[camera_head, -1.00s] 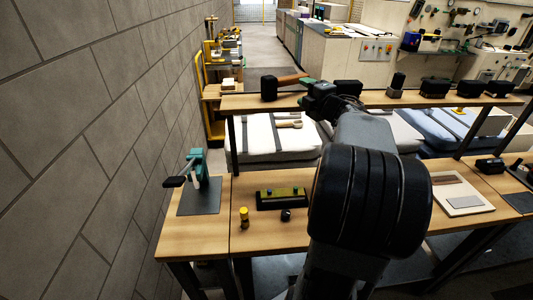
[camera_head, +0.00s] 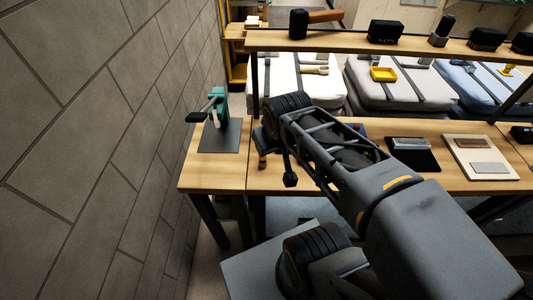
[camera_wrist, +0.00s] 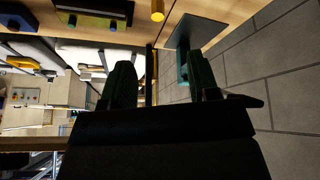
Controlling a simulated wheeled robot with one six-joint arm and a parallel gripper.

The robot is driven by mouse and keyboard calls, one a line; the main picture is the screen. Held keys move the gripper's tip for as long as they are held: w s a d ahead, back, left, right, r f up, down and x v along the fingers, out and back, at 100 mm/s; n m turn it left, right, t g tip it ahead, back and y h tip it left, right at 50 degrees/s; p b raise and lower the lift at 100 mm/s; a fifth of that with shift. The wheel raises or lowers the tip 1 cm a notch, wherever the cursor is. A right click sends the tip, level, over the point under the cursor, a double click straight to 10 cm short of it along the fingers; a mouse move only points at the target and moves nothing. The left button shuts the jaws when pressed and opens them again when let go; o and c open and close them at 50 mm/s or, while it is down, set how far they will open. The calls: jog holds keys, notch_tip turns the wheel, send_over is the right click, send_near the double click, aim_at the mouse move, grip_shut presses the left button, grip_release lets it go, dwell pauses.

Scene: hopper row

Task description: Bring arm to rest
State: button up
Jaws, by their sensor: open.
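My arm is folded back over the near bench, and its dark lattice link (camera_head: 330,145) lies across the middle of the head view. My gripper is hidden behind the arm there. In the wrist view, which looks upside down, my gripper (camera_wrist: 162,82) shows two dark green fingers spread well apart. Nothing is between them.
A teal press (camera_head: 218,105) stands on a grey plate at the bench's left end, near the block wall (camera_head: 90,120). A yellow knobbed piece (camera_head: 262,160) is beside my arm. A hammer-like tool (camera_head: 315,18) lies on the raised shelf (camera_head: 345,42).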

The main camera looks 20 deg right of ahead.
jog(key=shift+s+a+f+g+y, duration=0.25)
jog(key=shift+s+a, duration=0.25)
jog(key=shift+a, duration=0.15)
jog(key=shift+s+a+f+g+y, duration=0.15)
jog(key=shift+s+a+f+g, duration=0.1)
jog(key=shift+s+a, duration=0.3)
jog(key=shift+w, duration=0.1)
